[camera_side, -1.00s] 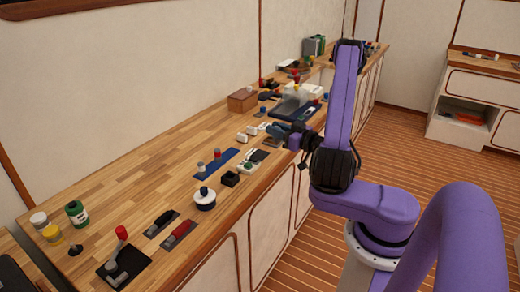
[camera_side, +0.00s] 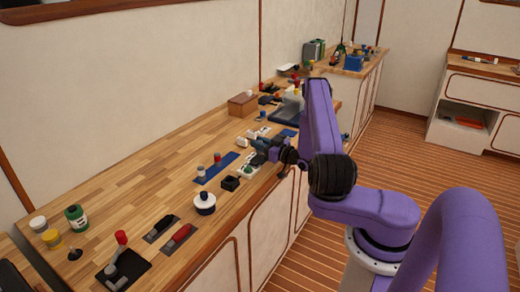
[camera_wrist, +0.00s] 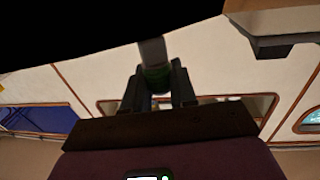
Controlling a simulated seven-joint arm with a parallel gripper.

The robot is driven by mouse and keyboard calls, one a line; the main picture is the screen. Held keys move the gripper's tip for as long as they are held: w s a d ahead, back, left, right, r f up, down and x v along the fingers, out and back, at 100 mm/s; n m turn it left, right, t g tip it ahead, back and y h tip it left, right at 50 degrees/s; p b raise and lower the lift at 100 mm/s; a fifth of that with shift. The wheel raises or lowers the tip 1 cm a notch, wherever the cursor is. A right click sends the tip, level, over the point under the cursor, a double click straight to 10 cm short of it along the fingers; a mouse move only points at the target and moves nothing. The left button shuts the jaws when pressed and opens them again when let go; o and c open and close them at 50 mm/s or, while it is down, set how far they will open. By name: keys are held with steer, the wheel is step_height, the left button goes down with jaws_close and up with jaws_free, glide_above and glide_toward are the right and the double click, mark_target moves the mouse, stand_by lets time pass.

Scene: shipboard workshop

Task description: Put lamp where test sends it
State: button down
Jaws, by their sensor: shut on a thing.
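My gripper (camera_wrist: 158,92) is shut on a slim grey object with a green band (camera_wrist: 155,75), which I take to be the lamp; its far end runs into the dark area at the top of the wrist view. In the side view my gripper (camera_side: 263,148) is low over the right edge of the bench, close above a small white unit with green on it (camera_side: 250,167). I cannot tell whether the held object touches that unit. The held object cannot be made out clearly in the side view.
A blue strip with two posts (camera_side: 201,180), a black block (camera_side: 230,184) and a white pot with dark top (camera_side: 204,207) stand left of my gripper. A wooden box (camera_side: 242,104) and a blue tray (camera_side: 284,123) lie beyond. The bench's rear left (camera_side: 130,172) is clear.

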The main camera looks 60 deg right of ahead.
steer(key=shift+f, duration=1.1)
steer(key=shift+f, duration=0.1)
steer(key=c, duration=0.9)
jaws_free()
steer(key=s+a, duration=0.1)
steer(key=s, duration=1.1)
steer(key=shift+a, duration=0.3)
